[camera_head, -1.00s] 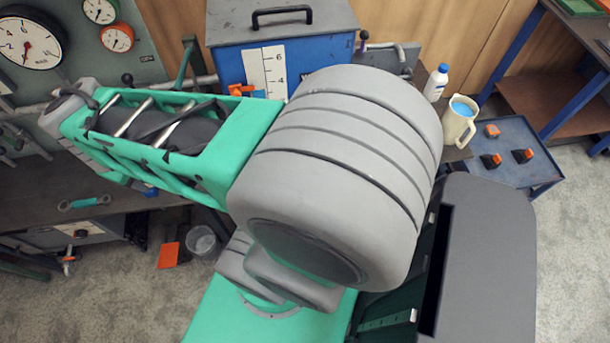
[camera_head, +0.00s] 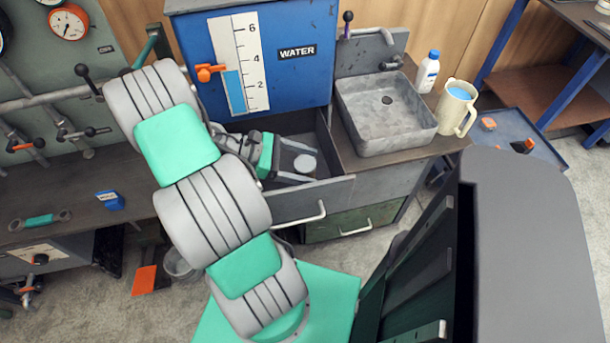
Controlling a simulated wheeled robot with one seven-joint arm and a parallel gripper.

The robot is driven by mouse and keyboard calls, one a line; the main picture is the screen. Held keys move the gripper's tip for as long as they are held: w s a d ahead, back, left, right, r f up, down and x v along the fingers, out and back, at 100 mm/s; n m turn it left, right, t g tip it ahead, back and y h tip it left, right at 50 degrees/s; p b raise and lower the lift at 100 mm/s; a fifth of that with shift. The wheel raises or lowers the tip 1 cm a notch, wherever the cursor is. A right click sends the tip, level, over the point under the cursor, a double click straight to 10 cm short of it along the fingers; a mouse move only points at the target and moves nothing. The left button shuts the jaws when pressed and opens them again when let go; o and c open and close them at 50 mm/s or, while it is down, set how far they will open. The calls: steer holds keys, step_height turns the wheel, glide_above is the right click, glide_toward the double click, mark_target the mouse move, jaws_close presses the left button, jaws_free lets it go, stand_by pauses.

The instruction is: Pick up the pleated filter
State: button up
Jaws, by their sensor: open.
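A small pale round object (camera_head: 305,164), which may be the pleated filter, lies in the open drawer (camera_head: 335,150) under the blue water tank. Its pleats are too small to make out. My gripper (camera_head: 298,165) is open and reaches into the drawer from the left, its fingers at or just over the pale object. I cannot tell whether they touch it. My arm's links hide part of the bench and the left part of the drawer.
A stone sink (camera_head: 385,110) stands right of the drawer, with a white bottle (camera_head: 428,72) and a cream jug (camera_head: 457,108) beyond it. The blue tank (camera_head: 290,60) rises behind the drawer.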

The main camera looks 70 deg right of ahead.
steer(key=x, duration=0.2)
steer(key=shift+s, duration=0.25)
steer(key=shift+c, duration=0.5)
jaws_close()
